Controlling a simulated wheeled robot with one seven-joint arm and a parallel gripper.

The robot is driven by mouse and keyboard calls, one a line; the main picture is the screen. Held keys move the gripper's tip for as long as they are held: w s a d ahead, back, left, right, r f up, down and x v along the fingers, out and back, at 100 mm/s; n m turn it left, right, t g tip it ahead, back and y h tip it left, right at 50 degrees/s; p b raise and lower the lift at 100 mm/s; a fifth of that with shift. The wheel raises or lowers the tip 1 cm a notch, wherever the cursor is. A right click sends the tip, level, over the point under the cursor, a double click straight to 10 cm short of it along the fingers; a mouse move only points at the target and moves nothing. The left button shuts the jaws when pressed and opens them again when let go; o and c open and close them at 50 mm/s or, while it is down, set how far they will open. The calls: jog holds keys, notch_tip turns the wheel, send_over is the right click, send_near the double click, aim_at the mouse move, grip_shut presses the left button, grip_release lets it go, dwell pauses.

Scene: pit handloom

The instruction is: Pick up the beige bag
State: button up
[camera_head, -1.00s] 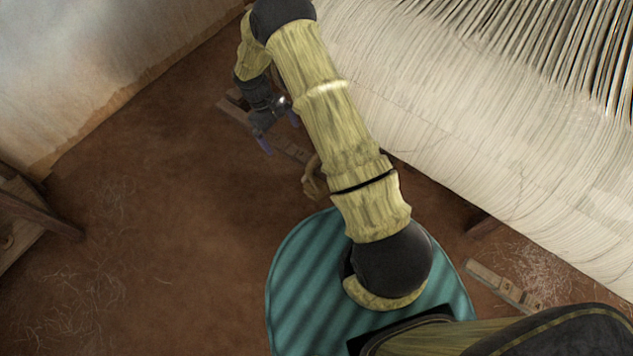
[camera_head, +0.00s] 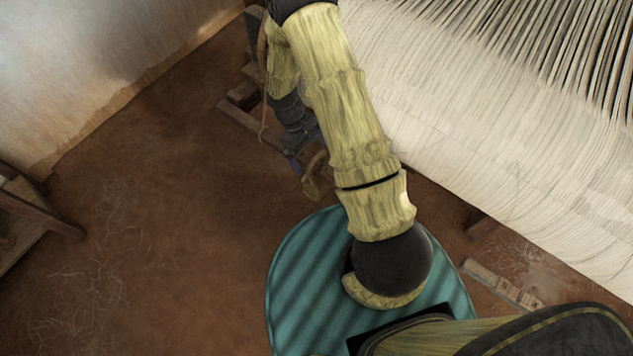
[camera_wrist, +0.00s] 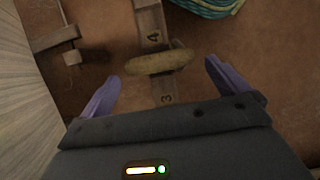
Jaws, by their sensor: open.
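The beige bag (camera_wrist: 160,62) shows in the wrist view as a narrow tan oblong lying across a numbered wooden plank, ahead of the space between my fingers. In the head view the bag (camera_head: 318,180) is on the floor side of the loom, just above the teal striped disc and partly behind my arm. My gripper (camera_wrist: 162,72) is open and empty, with one purple finger on each side of the bag in the picture. The bag appears apart from both fingers. In the head view my gripper (camera_head: 296,163) is just up and left of the bag, partly hidden by my arm.
The loom with its pale warp threads (camera_head: 500,150) fills the right. The numbered plank (camera_wrist: 152,25) lies under the bag. A wooden piece (camera_wrist: 55,40) is at upper left in the wrist view. A wooden bench (camera_head: 35,215) stands at far left. Brown floor (camera_head: 170,200) is clear between.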

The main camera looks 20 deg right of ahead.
aim_at(318, 166)
jog(key=shift+s+d, duration=0.1)
jog(key=x, duration=0.5)
jog(key=shift+s+d, duration=0.15)
jog(key=shift+s, duration=0.1)
jog(key=shift+c, duration=0.2)
jog(key=c, duration=1.4)
